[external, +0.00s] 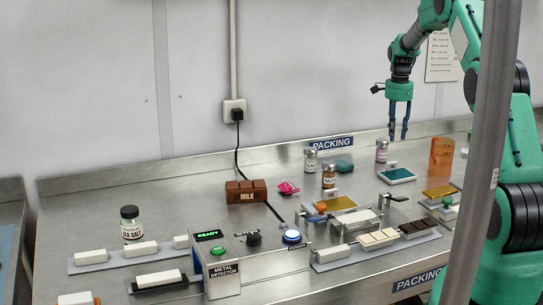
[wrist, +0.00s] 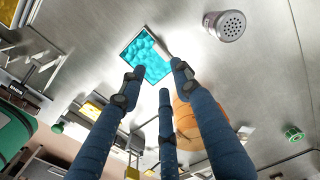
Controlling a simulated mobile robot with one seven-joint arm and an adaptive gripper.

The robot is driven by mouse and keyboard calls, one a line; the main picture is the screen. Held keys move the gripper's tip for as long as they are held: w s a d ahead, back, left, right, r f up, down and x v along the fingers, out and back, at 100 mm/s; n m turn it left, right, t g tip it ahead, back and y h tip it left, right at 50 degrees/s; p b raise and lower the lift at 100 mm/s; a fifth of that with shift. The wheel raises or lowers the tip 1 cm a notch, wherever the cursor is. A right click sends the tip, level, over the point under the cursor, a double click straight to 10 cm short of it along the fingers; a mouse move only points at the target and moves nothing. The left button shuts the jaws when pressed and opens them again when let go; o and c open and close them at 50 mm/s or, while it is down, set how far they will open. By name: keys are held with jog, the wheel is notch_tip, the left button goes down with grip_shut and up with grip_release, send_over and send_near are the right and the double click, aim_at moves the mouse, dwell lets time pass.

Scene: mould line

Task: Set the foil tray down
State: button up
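My gripper (external: 398,135) hangs above the back right of the steel bench, its blue fingers pointing down and spread apart. In the wrist view its three fingers (wrist: 162,85) have nothing between them. A shallow teal tray (external: 397,175) lies on the bench below it; in the wrist view it shows as a shiny, bumpy teal surface (wrist: 145,57) just beyond the fingertips. A gold foil-like piece (external: 336,205) lies left of it by the metal fixture, and another (external: 440,190) lies at the right. I cannot tell which of these is the foil tray.
An orange container (external: 441,157) and a shaker jar (external: 381,151) stand near the teal tray. Smaller bottles (external: 329,176) stand to its left. A metal detector box (external: 225,277) with buttons and bar-laden rails stand in front. A grey post (external: 483,150) hides part of the right side.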

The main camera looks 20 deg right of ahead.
jog(key=s+a+r+n+t, duration=0.1)
jog(key=s+a+r+n, duration=0.2)
jog(key=s+a+r, duration=0.5)
jog(key=s+a+r+n+t, duration=0.1)
jog(key=s+a+r+n, duration=0.35)
jog(key=r, duration=0.65)
jog(key=s+a+r+n+t, duration=0.1)
jog(key=s+a+r, duration=0.5)
jog(key=s+r, duration=0.3)
jog(key=s+a+n+t, duration=0.1)
jog(key=s+a+n, duration=0.2)
jog(key=s, duration=0.7)
jog(key=s+a+n, duration=0.3)
jog(key=s+a, duration=0.1)
jog(key=s, duration=0.6)
jog(key=s+a+n+t, duration=0.1)
jog(key=s+a+n, duration=0.2)
jog(key=s, duration=0.8)
jog(key=shift+a+f+t, duration=0.2)
jog(key=shift+a+t, duration=0.1)
jog(key=shift+a, duration=0.25)
jog(key=shift+f+n, duration=0.1)
jog(key=shift+n, duration=0.15)
notch_tip(320, 180, down, 4)
jog(key=b, duration=0.3)
jog(key=shift+r+b, duration=0.25)
jog(key=shift+b, duration=0.15)
